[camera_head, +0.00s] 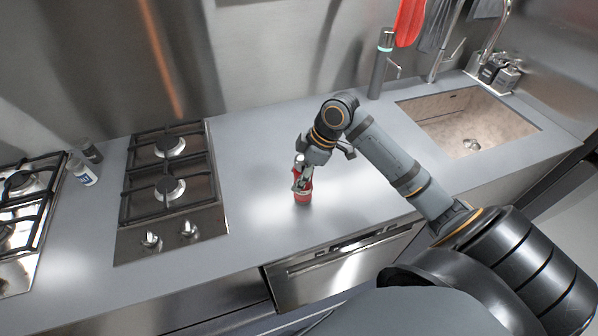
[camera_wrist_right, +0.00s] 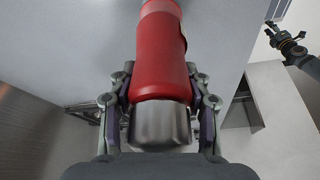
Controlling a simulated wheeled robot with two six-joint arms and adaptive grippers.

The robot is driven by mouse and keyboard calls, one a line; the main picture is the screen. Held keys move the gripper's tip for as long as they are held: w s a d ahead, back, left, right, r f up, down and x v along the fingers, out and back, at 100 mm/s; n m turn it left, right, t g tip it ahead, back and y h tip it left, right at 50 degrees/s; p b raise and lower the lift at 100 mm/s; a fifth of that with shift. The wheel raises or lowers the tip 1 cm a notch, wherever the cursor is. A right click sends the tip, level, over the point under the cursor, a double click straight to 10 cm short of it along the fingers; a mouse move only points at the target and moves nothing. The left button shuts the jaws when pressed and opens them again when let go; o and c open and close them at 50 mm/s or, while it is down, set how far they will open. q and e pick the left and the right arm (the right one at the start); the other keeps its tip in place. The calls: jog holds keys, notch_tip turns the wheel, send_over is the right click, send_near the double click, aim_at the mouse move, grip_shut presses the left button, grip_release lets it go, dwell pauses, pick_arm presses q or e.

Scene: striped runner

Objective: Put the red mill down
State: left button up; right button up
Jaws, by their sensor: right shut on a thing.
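The red mill (camera_head: 303,196) is upright at the counter (camera_head: 262,214), right of the hob, with its base at or very near the surface; I cannot tell whether it touches. My right gripper (camera_head: 302,180) is shut around its upper part. In the right wrist view the mill's red body (camera_wrist_right: 163,58) and silver top (camera_wrist_right: 160,124) sit between the two fingers of the right gripper (camera_wrist_right: 162,100). The head view does not show my left gripper. In the right wrist view another arm's gripper (camera_wrist_right: 284,40) shows at the upper right.
A gas hob (camera_head: 170,188) lies left of the mill, with another (camera_head: 28,205) at the far left. Small shakers (camera_head: 83,172) stand between them. A sink (camera_head: 467,122), a tall grey cylinder (camera_head: 380,65) and soap bottles (camera_head: 503,76) are at the right. Counter around the mill is clear.

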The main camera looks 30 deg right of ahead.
jog(key=o, duration=1.3)
jog(key=shift+f, duration=0.1)
jog(key=shift+r, duration=0.2)
jog(key=v, duration=0.8)
jog(key=shift+s+d+r, duration=0.15)
jog(key=shift+d+r, duration=0.05)
jog(key=shift+r, duration=0.1)
jog(key=shift+b+v, duration=1)
jog(key=shift+v, duration=0.6)
jog(key=shift+a, duration=0.2)
